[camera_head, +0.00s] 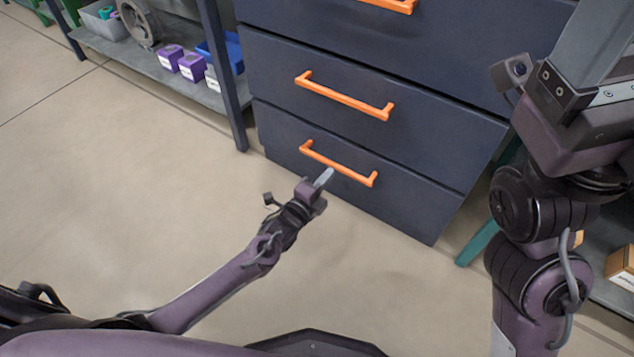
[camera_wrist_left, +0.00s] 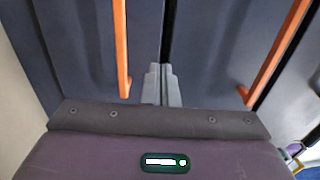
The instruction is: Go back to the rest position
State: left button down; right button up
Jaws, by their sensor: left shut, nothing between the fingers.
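My left gripper (camera_head: 325,178) is shut and empty. In the head view it is in front of the bottom drawer, close to its orange handle (camera_head: 338,163); I cannot tell whether they touch. In the left wrist view the two grey fingers (camera_wrist_left: 161,84) are together between two orange handles, one on the left (camera_wrist_left: 122,50) and one on the right (camera_wrist_left: 275,55), and apart from both. My right arm stands at the right of the head view. Part of the right gripper shows at the top right edge, but its fingertips are out of the picture.
A dark blue drawer cabinet (camera_head: 285,125) stands ahead, its visible drawers closed. A low shelf (camera_head: 150,68) at the left holds purple boxes (camera_head: 171,57) and a grey bin (camera_head: 103,20). A cardboard box (camera_head: 621,265) sits at the right edge. The floor at the left is clear.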

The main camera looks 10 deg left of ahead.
pick_arm(q)
jog(key=shift+p+v, duration=0.5)
jog(key=shift+v, duration=1.3)
